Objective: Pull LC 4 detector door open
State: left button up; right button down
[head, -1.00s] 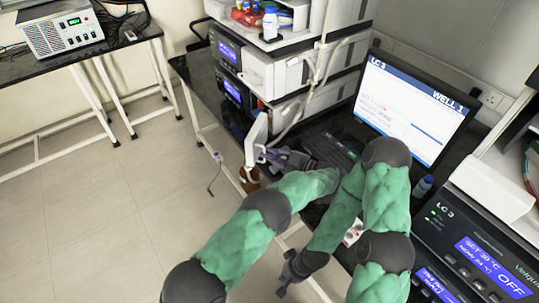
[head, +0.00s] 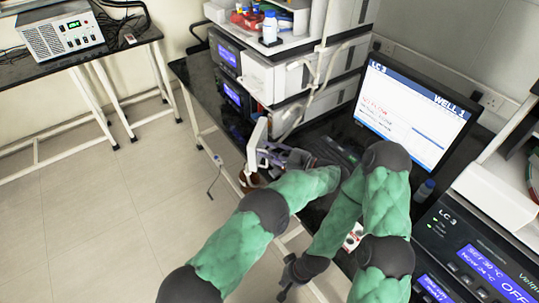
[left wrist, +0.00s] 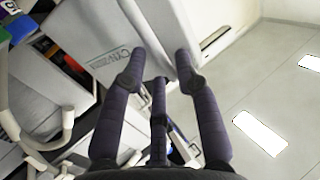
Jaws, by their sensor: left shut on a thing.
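The detector door is a white panel (head: 256,139) that stands out from the front of the left instrument stack, swung open at an angle. My left gripper (head: 264,155) is at its edge. The fingers are closed on the door's edge; the exact contact is hard to see. My right gripper (head: 290,272) hangs low in front of the bench, apart from the door, and its fingers are too small to judge.
The instrument stack (head: 272,78) carries bottles on top, with pale tubing down its side. A monitor (head: 415,110) reads LC 3. The LC 3 stack (head: 462,255) is at the right. Tiled floor (head: 120,215) left of the bench is clear. A power supply box (head: 58,35) stands on another table.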

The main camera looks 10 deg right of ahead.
pick_arm(q)
notch_tip(320, 180, up, 8)
dwell(0.5)
jog(key=shift+r, duration=0.1)
